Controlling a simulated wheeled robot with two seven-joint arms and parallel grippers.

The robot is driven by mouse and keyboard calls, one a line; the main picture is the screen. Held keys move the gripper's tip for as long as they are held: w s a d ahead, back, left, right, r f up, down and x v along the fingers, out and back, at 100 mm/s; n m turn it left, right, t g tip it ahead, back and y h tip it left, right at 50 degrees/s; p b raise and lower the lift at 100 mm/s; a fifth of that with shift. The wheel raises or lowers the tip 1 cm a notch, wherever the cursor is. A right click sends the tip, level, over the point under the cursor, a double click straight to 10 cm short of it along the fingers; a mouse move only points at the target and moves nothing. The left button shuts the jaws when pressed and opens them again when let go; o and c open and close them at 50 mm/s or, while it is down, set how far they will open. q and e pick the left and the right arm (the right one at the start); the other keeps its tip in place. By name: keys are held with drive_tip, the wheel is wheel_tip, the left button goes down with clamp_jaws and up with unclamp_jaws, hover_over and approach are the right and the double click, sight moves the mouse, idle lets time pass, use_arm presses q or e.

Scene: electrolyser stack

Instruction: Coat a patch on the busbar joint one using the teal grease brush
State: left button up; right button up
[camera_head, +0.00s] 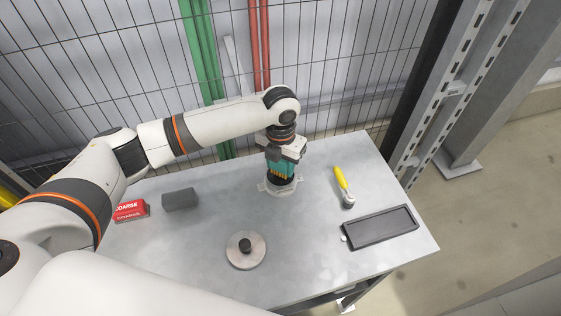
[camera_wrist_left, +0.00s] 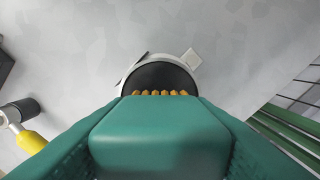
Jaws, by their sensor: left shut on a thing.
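My left gripper (camera_head: 284,148) points down and is shut on the teal grease brush (camera_head: 281,166). In the left wrist view the teal brush body (camera_wrist_left: 160,138) fills the lower middle, with a row of orange bristles (camera_wrist_left: 160,93) at its far edge. The bristles are over a dark round holder (camera_wrist_left: 160,76) with a pale flanged base (camera_head: 281,189) on the table. I cannot tell whether they touch it or sit inside it. No label marks busbar joint one, so I cannot tell which thing it is. My right gripper is not in view.
On the grey table (camera_head: 215,215) are a round metal disc with a black knob (camera_head: 246,251), a dark grey block (camera_head: 180,199), a red box (camera_head: 131,210), a yellow-handled tool (camera_head: 341,180) and a black tray (camera_head: 380,228). A wire fence (camera_head: 120,60) stands behind.

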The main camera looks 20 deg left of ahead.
use_arm(q)
drive_tip(key=shift+r+p, duration=2.65)
drive_tip(key=shift+r, duration=0.4)
